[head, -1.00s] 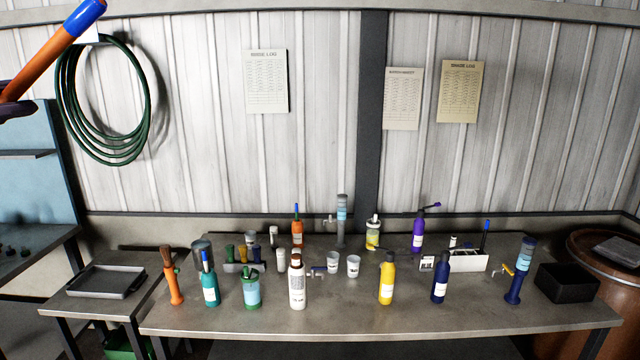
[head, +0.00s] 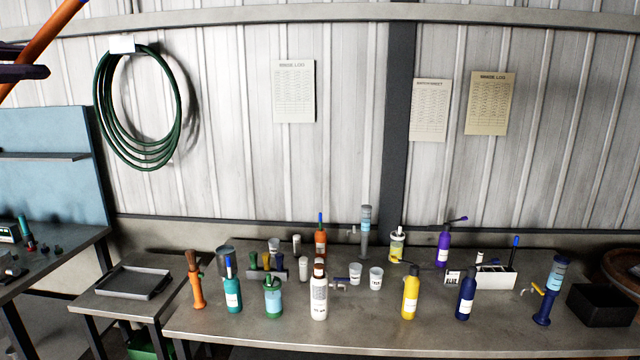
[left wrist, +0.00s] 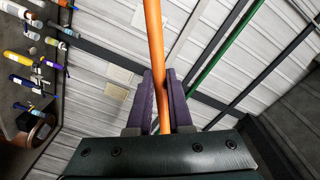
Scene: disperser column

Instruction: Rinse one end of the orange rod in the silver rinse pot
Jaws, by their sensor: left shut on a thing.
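The orange rod (head: 44,38) slants across the top left corner of the head view, its upper end at the frame edge. My left gripper (head: 28,73), with dark purple fingers, is shut on it, high in front of the wall. In the left wrist view the rod (left wrist: 154,40) runs up between the two purple fingers (left wrist: 160,100), and its far end is out of frame. A grey metallic pot (head: 225,257), which looks like the silver rinse pot, stands at the back left of the bench, well below and right of the gripper. My right gripper is not in view.
A shallow grey tray (head: 135,283) lies on the side table. A green hose (head: 108,120) hangs on the wall.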

